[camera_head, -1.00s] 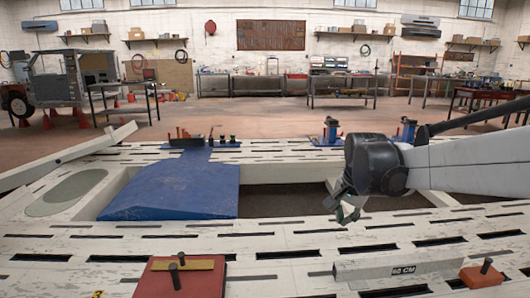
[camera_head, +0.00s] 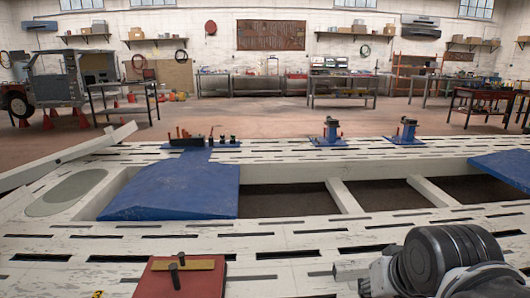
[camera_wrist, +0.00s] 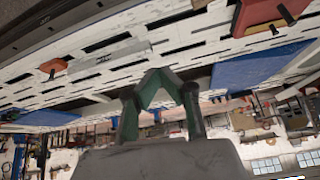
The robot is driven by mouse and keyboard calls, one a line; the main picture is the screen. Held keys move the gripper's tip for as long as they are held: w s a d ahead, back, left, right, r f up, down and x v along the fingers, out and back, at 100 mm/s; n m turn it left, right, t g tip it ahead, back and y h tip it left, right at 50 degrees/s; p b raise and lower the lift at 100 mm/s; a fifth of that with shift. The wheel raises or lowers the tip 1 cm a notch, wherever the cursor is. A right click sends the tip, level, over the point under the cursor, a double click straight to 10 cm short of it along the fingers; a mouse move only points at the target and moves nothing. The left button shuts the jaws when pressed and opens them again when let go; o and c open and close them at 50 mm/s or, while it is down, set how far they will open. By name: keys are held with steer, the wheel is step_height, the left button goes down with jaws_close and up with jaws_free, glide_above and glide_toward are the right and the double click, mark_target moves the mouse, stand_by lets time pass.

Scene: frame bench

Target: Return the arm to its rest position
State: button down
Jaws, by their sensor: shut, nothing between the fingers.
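My arm (camera_head: 440,262) is folded low at the right front of the head view, over the near edge of the white slotted frame bench (camera_head: 300,232). My gripper is hidden in that view. In the wrist view my gripper (camera_wrist: 158,76) shows with its two green fingers bent in, tips together and nothing between them. It appears clear of the bench, which shows upside down behind it.
A grey bar (camera_head: 350,269) lies by my arm, mostly hidden; the wrist view shows it (camera_wrist: 110,60) beside an orange block (camera_wrist: 53,66). A red plate (camera_head: 190,283) is at front left. Blue ramps (camera_head: 175,190) and blue-based stands (camera_head: 331,132) sit farther back.

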step_height(320, 180, up, 12)
steer(key=s+n+p, duration=0.1)
steer(key=s+p, duration=0.2)
steer(key=p, duration=1)
steer(key=shift+t, duration=0.3)
